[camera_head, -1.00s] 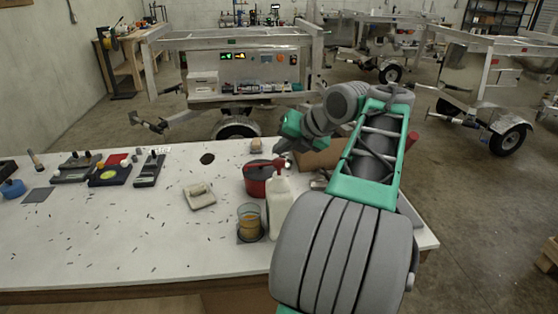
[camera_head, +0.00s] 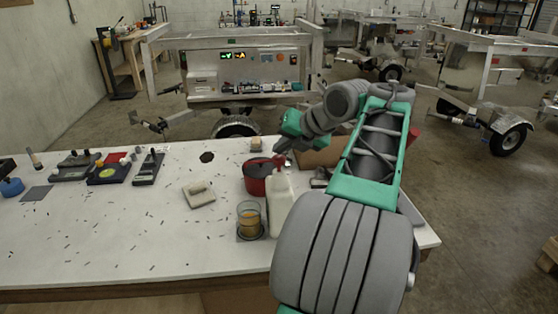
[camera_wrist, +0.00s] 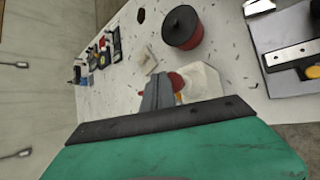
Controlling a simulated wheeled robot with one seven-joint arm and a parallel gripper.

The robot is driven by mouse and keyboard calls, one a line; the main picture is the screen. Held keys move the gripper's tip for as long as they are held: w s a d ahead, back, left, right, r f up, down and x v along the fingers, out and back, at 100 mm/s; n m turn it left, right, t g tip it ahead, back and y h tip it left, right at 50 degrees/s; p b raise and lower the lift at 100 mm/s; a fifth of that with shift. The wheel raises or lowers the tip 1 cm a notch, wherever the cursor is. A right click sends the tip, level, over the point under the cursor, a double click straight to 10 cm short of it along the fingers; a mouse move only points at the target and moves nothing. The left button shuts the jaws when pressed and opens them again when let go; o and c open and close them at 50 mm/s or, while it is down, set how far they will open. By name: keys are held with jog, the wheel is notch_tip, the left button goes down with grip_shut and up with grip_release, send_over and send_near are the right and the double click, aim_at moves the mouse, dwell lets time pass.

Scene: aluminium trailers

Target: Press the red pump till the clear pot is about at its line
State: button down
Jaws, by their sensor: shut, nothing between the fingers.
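The white bottle (camera_head: 280,205) stands near the front right of the table, with its red pump (camera_head: 279,161) on top. The clear pot (camera_head: 249,219) stands just left of the bottle and holds amber liquid to around mid-height. Its line is too small to make out. My gripper (camera_head: 281,148) is shut and empty at the pump head; I cannot tell whether it touches. In the wrist view the closed fingers (camera_wrist: 158,92) overlap the red pump (camera_wrist: 177,82), with the bottle (camera_wrist: 204,82) behind. The pot is mostly hidden there.
A red pot with a dark lid (camera_head: 257,178) stands close behind the bottle. A pale block on a plate (camera_head: 199,194) lies left of the clear pot. Dark devices (camera_head: 107,172) stand at the far left. The front left table is clear apart from small scraps.

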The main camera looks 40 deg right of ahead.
jog(key=shift+f+b, duration=1.2)
dwell(1.2)
jog(key=shift+r, duration=0.15)
jog(key=shift+r+p, duration=1)
jog(key=shift+r, duration=0.4)
jog(key=shift+r+p, duration=1.75)
jog(key=shift+r, duration=0.85)
